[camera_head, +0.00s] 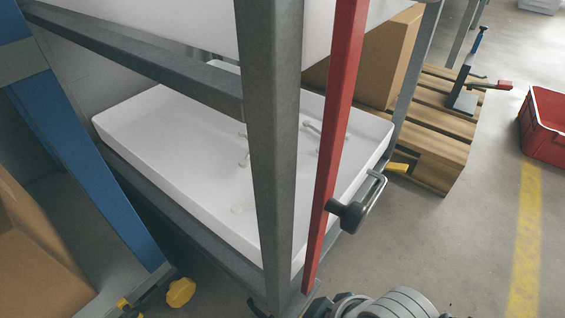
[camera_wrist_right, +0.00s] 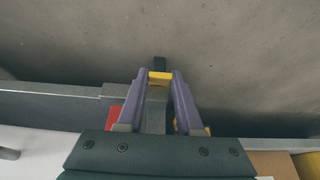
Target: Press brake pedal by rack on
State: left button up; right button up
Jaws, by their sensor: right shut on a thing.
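The rack (camera_head: 268,150) has grey posts, one red post (camera_head: 335,120) and a white shelf tray (camera_head: 170,125). My right arm shows at the bottom edge of the head view, by the foot of the red post; its gripper is hidden there. In the right wrist view my right gripper (camera_wrist_right: 158,84), with purple fingers, is shut on a yellow-tipped piece (camera_wrist_right: 160,77) with a grey stem, apparently the brake pedal. A black part shows just beyond it. Whether the pedal is pressed down I cannot tell. My left gripper is not in view.
A black-knobbed metal handle (camera_head: 350,214) juts out by the red post. Another yellow pedal (camera_head: 181,292) shows low at the left. A wooden pallet (camera_head: 440,140) with a cardboard box stands behind; a red crate (camera_head: 547,125) is at right.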

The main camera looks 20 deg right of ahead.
grip_shut()
jog(key=shift+f, duration=0.1)
jog(key=shift+s+d+f+t+y+b, duration=0.15)
jog(key=shift+f+t+y+b, duration=0.25)
jog(key=shift+b, duration=0.4)
jog(key=t+b, duration=0.1)
jog(key=b, duration=0.1)
jog(key=f+t+y+b, duration=0.1)
jog(key=b, duration=0.1)
jog(key=f+t+y+b, duration=0.1)
jog(key=b, duration=0.1)
jog(key=shift+s+d+f, duration=0.1)
jog(key=shift+s+d, duration=0.15)
jog(key=shift+t+y, duration=0.3)
jog(key=shift+t, duration=0.1)
jog(key=shift+f+t+y+b, duration=0.25)
jog(key=shift+t+y+b, duration=0.05)
jog(key=shift+t+b, duration=0.1)
jog(key=shift+f, duration=0.1)
